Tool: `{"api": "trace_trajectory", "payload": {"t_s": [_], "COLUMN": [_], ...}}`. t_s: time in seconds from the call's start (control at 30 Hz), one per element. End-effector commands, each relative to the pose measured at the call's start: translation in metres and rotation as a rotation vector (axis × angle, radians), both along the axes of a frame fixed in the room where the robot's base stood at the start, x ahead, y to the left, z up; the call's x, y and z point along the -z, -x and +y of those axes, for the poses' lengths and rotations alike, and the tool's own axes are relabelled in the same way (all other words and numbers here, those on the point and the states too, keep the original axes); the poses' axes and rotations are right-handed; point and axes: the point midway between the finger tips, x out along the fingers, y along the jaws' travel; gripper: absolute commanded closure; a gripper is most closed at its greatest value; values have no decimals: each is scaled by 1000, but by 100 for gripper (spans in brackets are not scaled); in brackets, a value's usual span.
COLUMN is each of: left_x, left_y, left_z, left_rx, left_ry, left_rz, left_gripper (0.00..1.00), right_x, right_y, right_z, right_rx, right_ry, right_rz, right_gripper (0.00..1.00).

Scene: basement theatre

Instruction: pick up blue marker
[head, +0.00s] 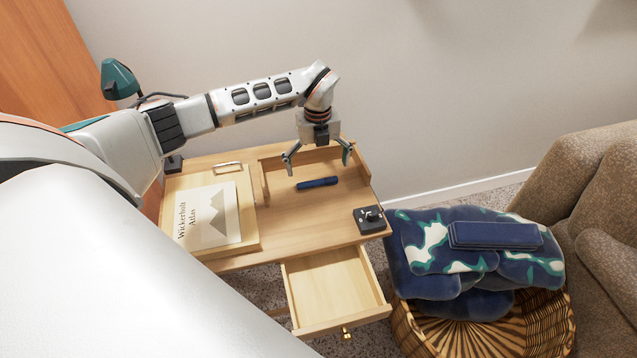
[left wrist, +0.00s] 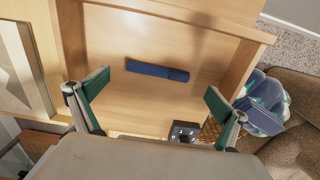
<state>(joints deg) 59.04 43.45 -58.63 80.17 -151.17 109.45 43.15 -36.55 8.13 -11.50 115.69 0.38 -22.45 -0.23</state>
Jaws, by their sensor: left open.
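The blue marker (head: 318,183) lies flat on the wooden desk top (head: 300,222), near the low raised back edge. It also shows in the left wrist view (left wrist: 157,71), lying crosswise ahead of the fingers. My left gripper (head: 318,160) is open and empty above and just behind the marker in the head view. In the left wrist view its two green-padded fingers (left wrist: 155,95) are spread wide, with the marker between their lines and apart from them. My right gripper is not in view.
A book (head: 208,216) lies on a raised board at the desk's left. A small black box (head: 370,219) sits at the right edge. An empty drawer (head: 335,288) stands open in front. A wicker basket (head: 480,335) with blue blankets is at right, by a brown sofa (head: 590,190).

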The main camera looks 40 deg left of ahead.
Motion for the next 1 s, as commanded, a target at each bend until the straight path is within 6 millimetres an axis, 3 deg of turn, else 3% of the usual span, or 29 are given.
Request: {"api": "trace_trajectory", "payload": {"t_s": [0.13,0.3,0.53,0.63,1.0], "left_x": [26,44,43,43,43], "left_y": [4,3,2,2,2], "left_z": [0,1,1,1,1], "left_rx": [0,1,1,1,2], "left_ry": [2,3,2,2,2], "left_rz": [8,6,2,2,2], "left_gripper": [0,0,3,29,29], "right_x": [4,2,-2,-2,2], "right_y": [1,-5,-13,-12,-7], "right_z": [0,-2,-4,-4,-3], "right_rx": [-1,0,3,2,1], "right_ry": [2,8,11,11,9], "right_rz": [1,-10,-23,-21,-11], "right_gripper": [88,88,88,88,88]}}
